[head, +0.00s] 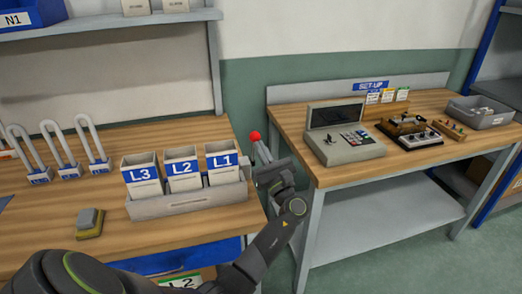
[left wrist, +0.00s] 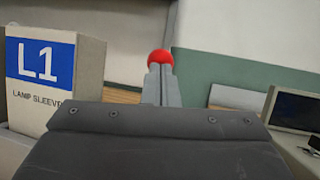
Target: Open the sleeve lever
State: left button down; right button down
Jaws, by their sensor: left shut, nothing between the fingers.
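The sleeve lever shows as a round red knob (head: 255,136) at the right end of the left bench, beside the sleeve rack. Its shaft is mostly hidden by my gripper. My left gripper (head: 263,153) is shut and empty, just below and right of the knob. In the left wrist view the red knob (left wrist: 160,57) shows just above the tips of the closed fingers (left wrist: 161,72). I cannot tell whether they touch it. My right gripper is not in view.
A grey rack (head: 190,204) holds boxes marked L3 (head: 142,175), L2 (head: 183,168) and L1 (head: 222,162), close left of my gripper. A second bench (head: 320,165) with a console (head: 345,146) stands to the right, across a gap. A grey-yellow block (head: 90,222) lies at left.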

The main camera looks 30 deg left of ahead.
pick_arm(q)
jog(key=w+a+r+h+p, duration=0.1)
jog(key=p, duration=0.3)
jog(key=w+a+r+g+h+p, duration=0.1)
jog(key=h+p, duration=0.1)
jog(key=p, duration=0.3)
jog(key=w+a+r+m+g+h+p, duration=0.1)
jog(key=a+p, duration=0.1)
jog(key=p, duration=0.3)
jog(key=shift+w+r+h, duration=0.1)
jog(key=shift+w+h, duration=0.05)
jog(key=shift+h, duration=0.15)
jog(key=shift+w+a+f+m+g+h+p, duration=0.15)
jog(key=shift+w+a+h+p, duration=0.15)
jog(key=shift+w+a+p, duration=0.2)
jog(key=shift+w+a+f+m+g+h+p, duration=0.15)
jog(key=shift+w+a+h+p, duration=0.2)
jog(key=shift+a+p, duration=0.2)
jog(key=shift+w+r, duration=0.1)
jog(key=shift+r, duration=0.2)
